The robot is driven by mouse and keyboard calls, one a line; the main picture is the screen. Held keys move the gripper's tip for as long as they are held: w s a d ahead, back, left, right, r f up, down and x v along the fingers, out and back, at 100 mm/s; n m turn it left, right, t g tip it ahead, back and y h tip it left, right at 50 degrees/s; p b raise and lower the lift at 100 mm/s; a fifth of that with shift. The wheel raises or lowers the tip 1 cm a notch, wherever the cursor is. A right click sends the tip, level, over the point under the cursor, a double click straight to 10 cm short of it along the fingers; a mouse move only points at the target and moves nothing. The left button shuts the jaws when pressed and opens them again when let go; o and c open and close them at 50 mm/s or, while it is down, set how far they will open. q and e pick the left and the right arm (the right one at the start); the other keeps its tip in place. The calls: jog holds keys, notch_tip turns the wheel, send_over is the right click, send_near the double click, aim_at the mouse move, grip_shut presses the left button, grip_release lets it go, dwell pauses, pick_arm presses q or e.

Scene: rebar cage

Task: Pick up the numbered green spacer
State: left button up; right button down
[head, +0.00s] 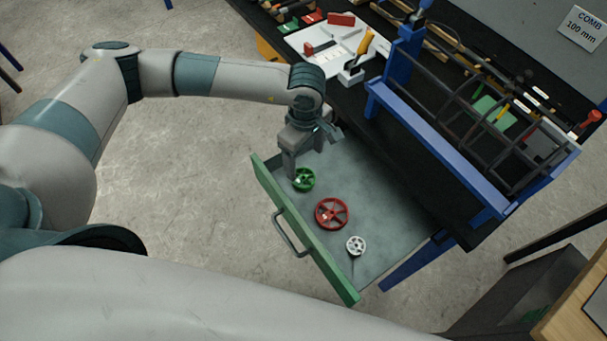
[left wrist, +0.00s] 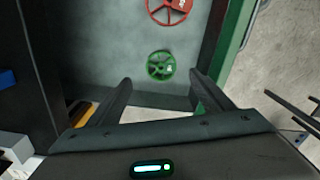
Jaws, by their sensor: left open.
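The green spacer (head: 304,180) is a small spoked wheel lying in the open drawer (head: 386,258), near its far left corner in the head view. In the left wrist view the green spacer (left wrist: 161,66) lies flat on the drawer floor, with a small pale mark on it. My left gripper (head: 305,165) hangs over that end of the drawer. In the left wrist view its two fingers (left wrist: 160,88) are spread apart with nothing between them, and the spacer shows beyond the fingertips. My right gripper is not seen.
A larger red spacer (head: 332,214) and a small white spacer (head: 356,246) lie in the same drawer. The drawer's green front (head: 300,232) has a grey handle. A blue frame with a rebar cage (head: 490,120) stands on the black bench, beside a white tray (head: 325,45).

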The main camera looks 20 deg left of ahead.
aim_at(305, 178)
pick_arm(q)
notch_tip(305, 178, down, 2)
jog(key=shift+f+p, duration=0.2)
jog(key=shift+p, duration=0.15)
jog(key=shift+f, duration=0.65)
jog(key=shift+s+f+p, duration=0.1)
jog(key=shift+f+p, duration=0.5)
jog(key=shift+p, duration=0.25)
notch_tip(305, 178, down, 3)
jog(key=shift+p, duration=0.75)
jog(key=shift+f, duration=0.5)
jog(key=c, duration=1.1)
